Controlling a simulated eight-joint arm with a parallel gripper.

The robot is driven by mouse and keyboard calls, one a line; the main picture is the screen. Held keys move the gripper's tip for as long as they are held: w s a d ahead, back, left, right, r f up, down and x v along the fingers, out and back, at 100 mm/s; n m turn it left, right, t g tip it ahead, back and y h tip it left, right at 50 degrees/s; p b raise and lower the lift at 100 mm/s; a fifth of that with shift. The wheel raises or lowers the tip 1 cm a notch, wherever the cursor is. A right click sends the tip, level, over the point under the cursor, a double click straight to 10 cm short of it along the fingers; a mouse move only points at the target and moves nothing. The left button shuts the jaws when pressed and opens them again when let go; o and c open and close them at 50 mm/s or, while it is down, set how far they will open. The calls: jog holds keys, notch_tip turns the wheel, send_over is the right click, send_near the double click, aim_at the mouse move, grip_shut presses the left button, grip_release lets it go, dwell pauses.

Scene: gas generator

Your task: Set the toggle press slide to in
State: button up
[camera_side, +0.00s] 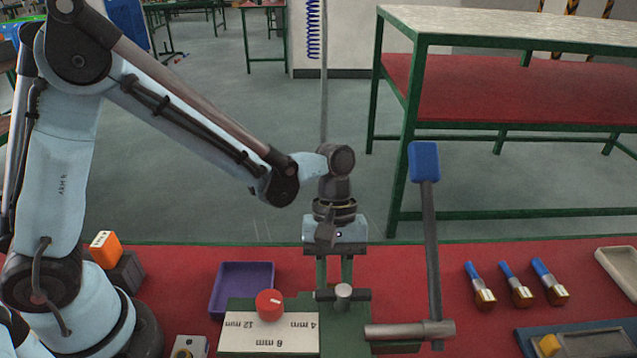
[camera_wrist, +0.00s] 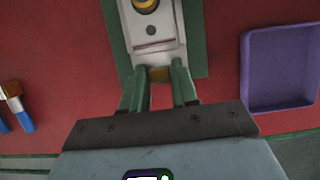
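The toggle press stands at the front centre in the side view, with a green body (camera_side: 335,333) and a long grey lever (camera_side: 431,250) that rises to a blue grip (camera_side: 424,161). In the wrist view its pale grey slide (camera_wrist: 153,32) lies on the green base. My gripper (camera_side: 335,284) points down behind the press's grey post. Its green fingers show in the wrist view (camera_wrist: 160,72), apart, one at each side of a small brass-coloured piece (camera_wrist: 160,75) at the slide's near end. I cannot tell whether they touch it. The post partly hides the fingertips in the side view.
A red knob (camera_side: 269,303) sits on a white plate marked in mm, left of the press. A purple tray (camera_side: 220,293) lies behind it. Several blue-and-brass pieces (camera_side: 517,284) lie at right. An orange block (camera_side: 105,249) stands at left. Red table shows between them.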

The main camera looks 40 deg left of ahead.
grip_shut()
jog(key=shift+s+d, duration=1.8)
jog(key=shift+o, duration=2.4)
grip_release()
jog(key=shift+w, duration=0.1)
jog(key=v, duration=1.2)
